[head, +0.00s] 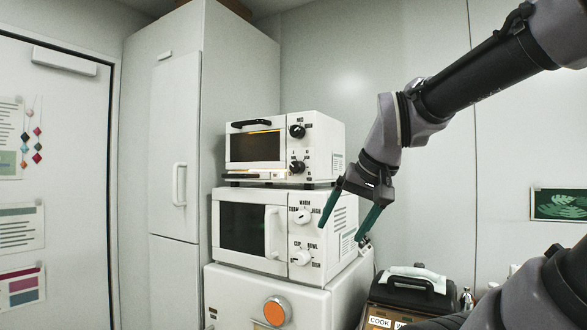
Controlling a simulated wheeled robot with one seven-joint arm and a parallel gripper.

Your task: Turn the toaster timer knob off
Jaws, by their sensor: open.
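The toaster (270,148) is the white oven on top of the stack, with a dark window glowing orange along its upper edge. Its right panel has two black knobs, an upper knob (297,131) marked MED and a lower knob (297,167) with small marks around it. The marks are too small to tell which is the timer. My gripper (341,233) is open and empty, its green fingers pointing down. In the picture it is below and right of the toaster knobs, apart from them, in front of the microwave's right side.
A white microwave (243,226) with two white knobs stands under the toaster, on a white cabinet (238,293) with an orange knob (275,311). A tall pale cabinet (174,130) is at left. A black-handled case (410,290) sits lower right. The wall above right is clear.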

